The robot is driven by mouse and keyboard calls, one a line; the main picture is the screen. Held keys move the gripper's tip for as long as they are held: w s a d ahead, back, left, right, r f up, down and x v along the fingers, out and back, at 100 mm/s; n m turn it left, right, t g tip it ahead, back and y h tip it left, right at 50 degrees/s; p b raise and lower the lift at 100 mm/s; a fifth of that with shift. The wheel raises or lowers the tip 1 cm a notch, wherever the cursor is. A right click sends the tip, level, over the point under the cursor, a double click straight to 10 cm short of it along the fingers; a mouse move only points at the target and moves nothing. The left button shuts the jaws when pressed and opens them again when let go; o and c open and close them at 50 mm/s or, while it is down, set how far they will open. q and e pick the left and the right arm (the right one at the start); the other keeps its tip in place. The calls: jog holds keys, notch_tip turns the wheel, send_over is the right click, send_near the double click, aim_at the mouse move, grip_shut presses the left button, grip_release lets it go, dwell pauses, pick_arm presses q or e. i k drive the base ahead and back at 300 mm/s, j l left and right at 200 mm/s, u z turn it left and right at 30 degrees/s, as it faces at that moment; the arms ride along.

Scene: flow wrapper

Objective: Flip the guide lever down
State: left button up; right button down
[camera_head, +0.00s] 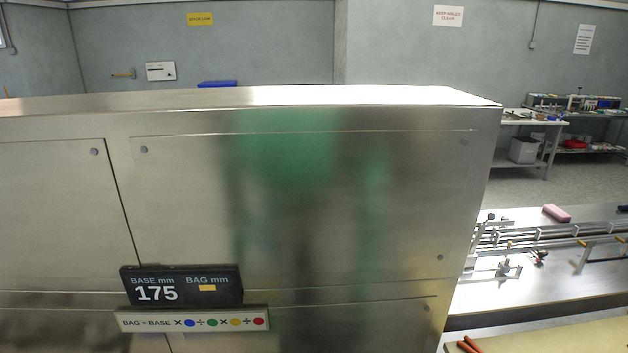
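I cannot pick out the guide lever for certain in the head view. A conveyor with metal guide rails (555,237) runs along the right side, partly hidden behind the large steel cabinet. Small clamp-like fittings (504,269) with dark and red parts sit by the rails near the cabinet's edge. They are too small to tell their position. Neither of my grippers is in view.
The steel cabinet (400,210) fills the left and middle. A dark display (182,286) reading 175 and a formula strip (192,320) are on its front. A pink block (556,213) lies behind the rails. Red-orange handles (467,345) lie at the bottom right. Workbenches stand behind.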

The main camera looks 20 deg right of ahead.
aim_at(481, 226)
jog(key=l+z, duration=0.15)
jog(key=z, duration=0.25)
jog(key=i+l+z, duration=0.1)
jog(key=z, duration=0.25)
jog(key=l+z, duration=0.15)
jog(key=z, duration=0.25)
jog(key=i+l+z, duration=0.1)
jog(key=z, duration=0.25)
